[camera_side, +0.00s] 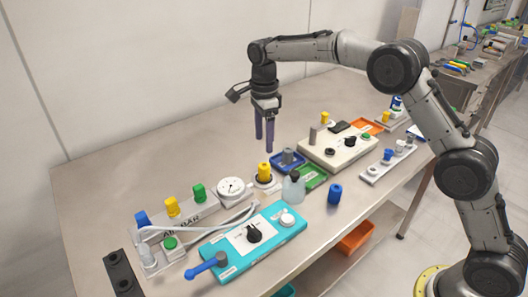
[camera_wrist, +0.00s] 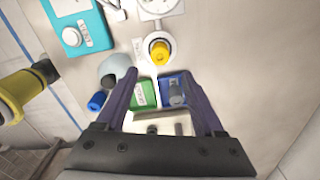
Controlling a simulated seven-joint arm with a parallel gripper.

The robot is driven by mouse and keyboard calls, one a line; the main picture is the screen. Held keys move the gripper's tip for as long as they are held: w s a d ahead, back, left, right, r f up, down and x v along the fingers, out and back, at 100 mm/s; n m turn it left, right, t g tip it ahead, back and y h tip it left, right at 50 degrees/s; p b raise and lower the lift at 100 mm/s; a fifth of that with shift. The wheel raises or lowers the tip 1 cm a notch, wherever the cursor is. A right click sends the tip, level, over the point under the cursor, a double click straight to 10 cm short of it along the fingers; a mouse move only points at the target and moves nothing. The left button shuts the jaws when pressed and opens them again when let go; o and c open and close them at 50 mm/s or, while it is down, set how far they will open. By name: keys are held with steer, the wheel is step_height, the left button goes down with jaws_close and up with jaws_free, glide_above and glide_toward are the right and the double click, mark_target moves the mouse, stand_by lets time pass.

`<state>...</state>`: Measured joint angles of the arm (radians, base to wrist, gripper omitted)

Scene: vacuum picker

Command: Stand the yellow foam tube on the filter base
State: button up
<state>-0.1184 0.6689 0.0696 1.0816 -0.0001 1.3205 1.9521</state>
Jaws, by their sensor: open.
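A yellow foam tube (camera_side: 264,171) stands upright on a round white base (camera_side: 264,184), apparently the filter base, in the middle of the bench. In the wrist view the yellow tube (camera_wrist: 159,50) sits over the pale base (camera_wrist: 148,41), just beyond my fingertips. Other yellow pieces stand on the left manifold (camera_side: 171,206) and on the far side, so which yellow piece is meant is not certain.
A blue tray (camera_side: 276,160) with a grey cylinder and a green tray (camera_side: 314,179) lie near the base. A squat bottle (camera_side: 293,190), a round gauge (camera_side: 231,188), a blue cap (camera_side: 334,194) and a teal box (camera_side: 278,247) crowd nearby. The bench's back left is clear.

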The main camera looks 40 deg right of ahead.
steer(key=shift+r, duration=1.1)
steer(key=s+d+r+n+t, duration=0.1)
steer(key=s+d+r+n, duration=0.1)
steer(key=s+r+n, duration=0.55)
steer(key=s+d+r+n+t, duration=0.2)
steer(key=s+r, duration=0.2)
steer(key=s, duration=0.6)
steer(key=s+d+f+n+t, duration=0.1)
steer(key=s+f+n, duration=0.2)
steer(key=s, duration=0.7)
steer(key=s+d+f+n+t, duration=0.1)
steer(key=s+f+n, duration=0.2)
steer(key=s+n, duration=0.5)
steer(key=s, duration=0.2)
steer(key=shift+s+d+f+t, duration=0.15)
steer(key=shift+s+d+t, duration=0.1)
steer(key=shift+s+t, duration=0.05)
